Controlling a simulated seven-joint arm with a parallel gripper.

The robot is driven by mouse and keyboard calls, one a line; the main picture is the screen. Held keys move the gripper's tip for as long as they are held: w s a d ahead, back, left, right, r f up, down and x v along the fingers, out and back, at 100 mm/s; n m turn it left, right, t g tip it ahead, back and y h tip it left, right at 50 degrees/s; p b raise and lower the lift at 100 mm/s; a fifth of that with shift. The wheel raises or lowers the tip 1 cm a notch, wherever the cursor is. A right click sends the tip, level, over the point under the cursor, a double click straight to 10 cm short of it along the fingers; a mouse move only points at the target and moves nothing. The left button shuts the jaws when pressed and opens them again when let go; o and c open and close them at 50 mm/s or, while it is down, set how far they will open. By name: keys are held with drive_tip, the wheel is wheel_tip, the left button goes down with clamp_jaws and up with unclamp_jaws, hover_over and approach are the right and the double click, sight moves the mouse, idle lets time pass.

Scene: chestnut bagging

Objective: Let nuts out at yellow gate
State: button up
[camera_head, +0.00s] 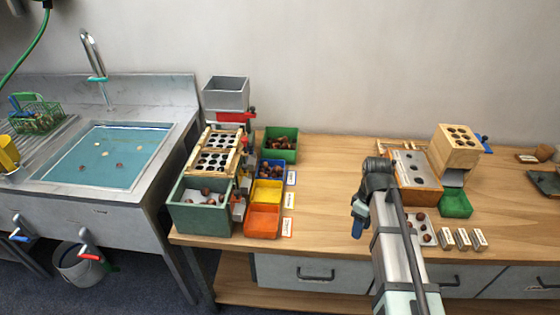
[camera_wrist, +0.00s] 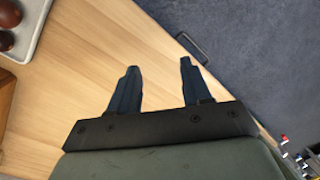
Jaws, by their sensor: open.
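A sorting rack with a round-holed wooden grid (camera_head: 216,152) stands at the left end of the wooden bench, below a grey hopper (camera_head: 226,93). Along its right side are small gates, too small to tell apart by colour. A yellow bin (camera_head: 267,193) sits beside the rack, between an orange bin (camera_head: 263,221) and a blue bin holding nuts (camera_head: 272,171). The yellow bin looks empty. My gripper (camera_head: 358,222) is well to the right of the bins, over the bench's front part. In the wrist view my gripper (camera_wrist: 158,75) is open, with nothing between its fingers.
A green bin of nuts (camera_head: 281,144) is behind the blue one. A dark green box with nuts (camera_head: 202,215) is at the rack's front left. A holed wooden block (camera_head: 456,147) and green tray (camera_head: 455,203) stand right of my arm. Bench space between bins and arm is clear.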

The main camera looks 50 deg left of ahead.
drive_tip(key=s+a+r+n+y, duration=0.15)
drive_tip(key=a+r, duration=0.35)
drive_tip(key=a, duration=0.5)
drive_tip(key=s+a+r+n+y, duration=0.1)
drive_tip(key=s+a+r+n, duration=0.3)
drive_tip(key=a, duration=0.6)
drive_tip(key=n+g+y, duration=0.2)
approach(245, 166)
drive_tip(key=x, duration=0.8)
drive_tip(key=shift+a, duration=0.1)
clamp_jaws()
